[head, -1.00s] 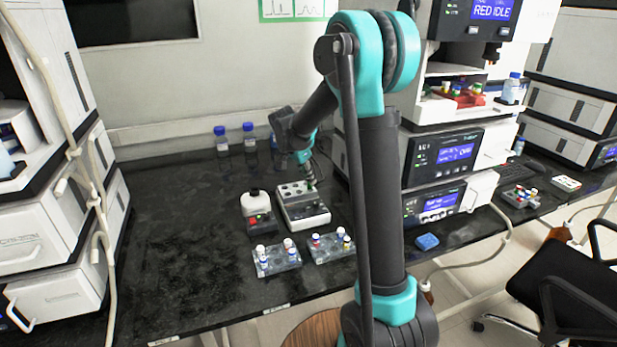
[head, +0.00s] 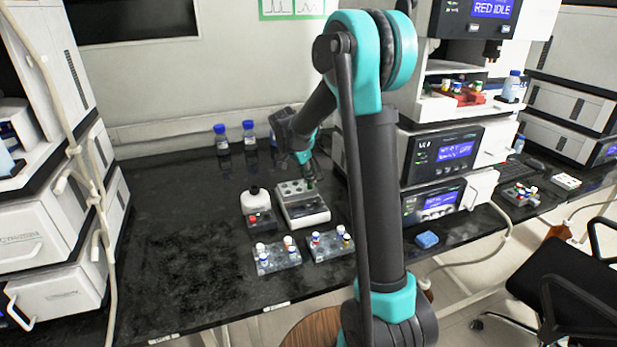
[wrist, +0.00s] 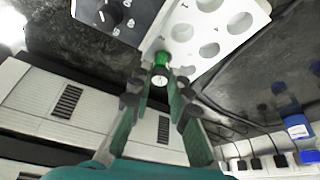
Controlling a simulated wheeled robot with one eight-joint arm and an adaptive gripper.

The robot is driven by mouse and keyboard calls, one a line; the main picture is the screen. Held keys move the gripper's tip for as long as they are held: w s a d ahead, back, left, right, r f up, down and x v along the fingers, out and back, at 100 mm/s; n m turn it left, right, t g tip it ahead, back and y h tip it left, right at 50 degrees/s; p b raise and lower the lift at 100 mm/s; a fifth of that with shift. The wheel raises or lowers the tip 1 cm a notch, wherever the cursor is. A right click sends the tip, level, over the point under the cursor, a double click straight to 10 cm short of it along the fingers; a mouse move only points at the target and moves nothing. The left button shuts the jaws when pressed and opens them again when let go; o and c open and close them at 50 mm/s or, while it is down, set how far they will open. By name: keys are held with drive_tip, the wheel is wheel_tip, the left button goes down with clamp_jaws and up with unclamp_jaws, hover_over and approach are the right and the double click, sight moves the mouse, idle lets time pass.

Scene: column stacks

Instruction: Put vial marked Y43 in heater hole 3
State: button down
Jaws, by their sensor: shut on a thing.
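My gripper (wrist: 160,85) is shut on a small vial with a green cap (wrist: 162,60) and a pale round top. The mark on that top is too small to read. The white heater block (wrist: 220,45) with round holes lies just beyond the vial in the wrist view. The vial is at its near edge, by the closest hole; I cannot tell whether its lower end is inside a hole. In the head view my gripper (head: 309,182) is over the back right part of the heater (head: 305,215). The hole numbers are not clearly readable.
A dark-topped device with a white bottle (head: 255,200) stands left of the heater. Two vial racks, a left one (head: 277,262) and a right one (head: 331,250), stand in front. Two blue-capped bottles (head: 235,138) stand behind. The bench's left side is clear.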

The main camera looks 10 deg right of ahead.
drive_tip(key=shift+f, duration=0.55)
drive_tip(key=c, duration=1)
unclamp_jaws()
drive_tip(key=shift+c, duration=0.2)
drive_tip(key=shift+r, duration=3)
